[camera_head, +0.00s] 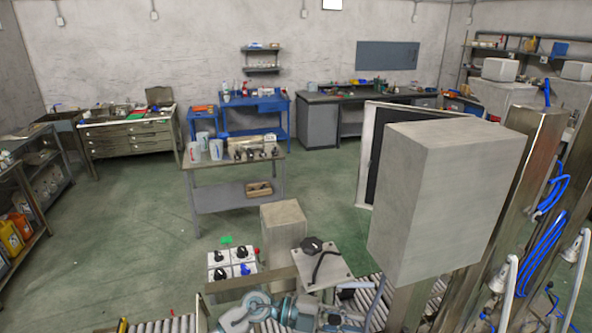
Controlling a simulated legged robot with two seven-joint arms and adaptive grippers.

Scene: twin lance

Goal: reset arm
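Neither of my grippers can be made out in the head view. Grey and pale blue rounded parts (262,308) show at the bottom middle, cut off by the picture's lower edge. I cannot tell whether they belong to an arm. Just above and left of them is a white control box (232,266) with black and blue knobs. Beside it on the right is a pale plate (322,268) with a black knob and a dark cable.
A large grey box (445,195) stands close on the right, with metal posts and blue hoses (542,250) beyond it. Roller conveyor (168,325) runs along the bottom. A metal table (222,176) with jugs stands mid-room. The green floor (130,235) at left is clear.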

